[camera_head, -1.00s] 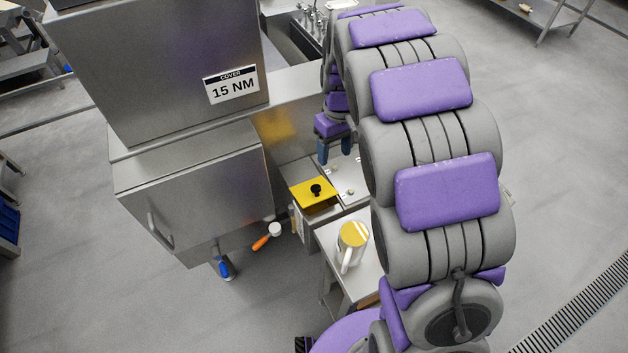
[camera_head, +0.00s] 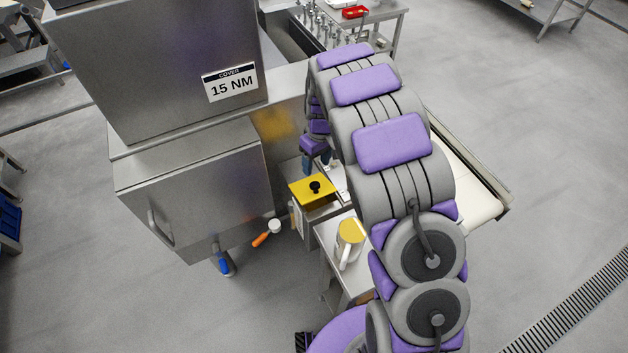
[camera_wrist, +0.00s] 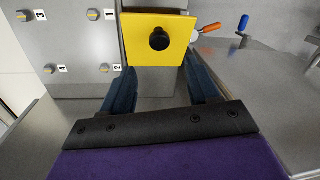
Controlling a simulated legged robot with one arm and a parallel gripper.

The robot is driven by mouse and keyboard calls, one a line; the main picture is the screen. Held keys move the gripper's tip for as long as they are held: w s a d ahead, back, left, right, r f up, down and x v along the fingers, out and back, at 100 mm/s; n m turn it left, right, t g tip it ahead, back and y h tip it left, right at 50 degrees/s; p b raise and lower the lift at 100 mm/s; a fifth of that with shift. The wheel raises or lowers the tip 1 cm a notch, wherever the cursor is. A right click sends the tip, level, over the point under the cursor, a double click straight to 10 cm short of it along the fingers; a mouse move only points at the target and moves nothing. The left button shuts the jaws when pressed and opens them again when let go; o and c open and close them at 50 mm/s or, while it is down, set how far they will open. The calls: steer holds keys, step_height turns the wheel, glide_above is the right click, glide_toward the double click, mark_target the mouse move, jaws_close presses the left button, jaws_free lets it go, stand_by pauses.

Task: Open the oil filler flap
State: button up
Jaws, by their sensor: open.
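The oil filler flap is a yellow plate (camera_head: 313,189) with a black knob (camera_head: 314,187), lying shut on top of a small grey box beside the large steel machine. In the wrist view the yellow flap (camera_wrist: 158,38) and its black knob (camera_wrist: 159,39) sit straight ahead, between and beyond my fingertips. My gripper (camera_head: 317,163) hangs just behind the flap in the head view, partly hidden by my arm. In the wrist view my gripper (camera_wrist: 162,80) has its two blue fingers spread apart with nothing between them; they appear apart from the knob.
A jug with a yellow top (camera_head: 350,238) stands on a small side table in front of the flap. An orange-handled lever (camera_head: 266,233) juts out left of the box. Numbered bolts (camera_wrist: 92,15) show on a steel plate. A white conveyor (camera_head: 470,195) lies right of my arm.

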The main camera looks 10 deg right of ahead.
mark_target(314, 183)
steer(key=f, duration=0.8)
steer(key=shift+s+a+f, duration=0.25)
steer(key=shift+a+f, duration=0.05)
steer(key=shift+a, duration=0.05)
steer(key=shift+c, duration=0.2)
jaws_close()
